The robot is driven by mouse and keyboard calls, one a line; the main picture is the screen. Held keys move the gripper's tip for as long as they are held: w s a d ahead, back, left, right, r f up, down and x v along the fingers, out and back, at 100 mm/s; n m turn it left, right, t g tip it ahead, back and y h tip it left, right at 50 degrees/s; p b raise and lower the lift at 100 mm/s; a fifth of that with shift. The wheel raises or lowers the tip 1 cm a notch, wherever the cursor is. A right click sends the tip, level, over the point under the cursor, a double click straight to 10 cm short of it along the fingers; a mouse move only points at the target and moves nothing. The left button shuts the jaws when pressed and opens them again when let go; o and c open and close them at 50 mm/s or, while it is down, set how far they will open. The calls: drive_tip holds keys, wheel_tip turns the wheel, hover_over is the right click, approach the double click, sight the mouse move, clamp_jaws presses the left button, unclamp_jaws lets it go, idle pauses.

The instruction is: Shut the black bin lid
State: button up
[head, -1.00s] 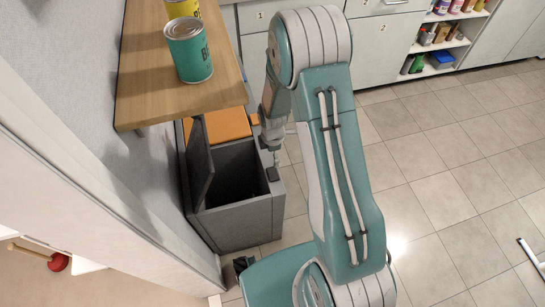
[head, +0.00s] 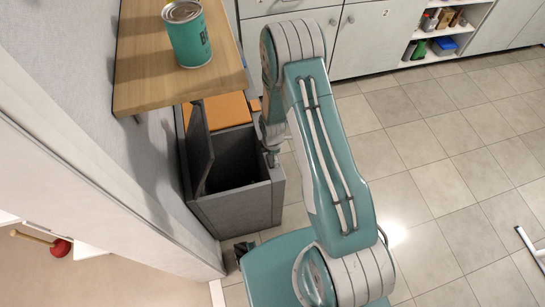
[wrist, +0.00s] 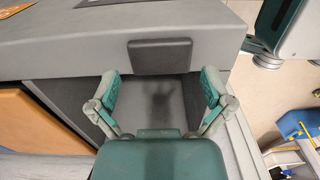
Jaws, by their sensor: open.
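The black bin lid (head: 199,150) stands open, nearly upright, on the wall side of the open grey bin (head: 236,209) in the head view. The dark inside of the bin shows beside it. My gripper (head: 271,158) is over the bin's right rim, across the opening from the lid. In the wrist view my gripper (wrist: 160,88) is open and empty, its two fingers spread before a grey surface with a dark rectangular tab (wrist: 160,55). Whether a finger touches that surface I cannot tell. The lid is not clearly seen in the wrist view.
A wooden shelf (head: 150,75) with a green can (head: 187,40) overhangs beyond the bin. An orange-topped bin (head: 216,111) adjoins it and shows in the wrist view (wrist: 35,125). The wall is close on the left. Tiled floor (head: 430,180) on the right is clear.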

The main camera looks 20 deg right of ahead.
drive_tip(key=shift+f, duration=0.8)
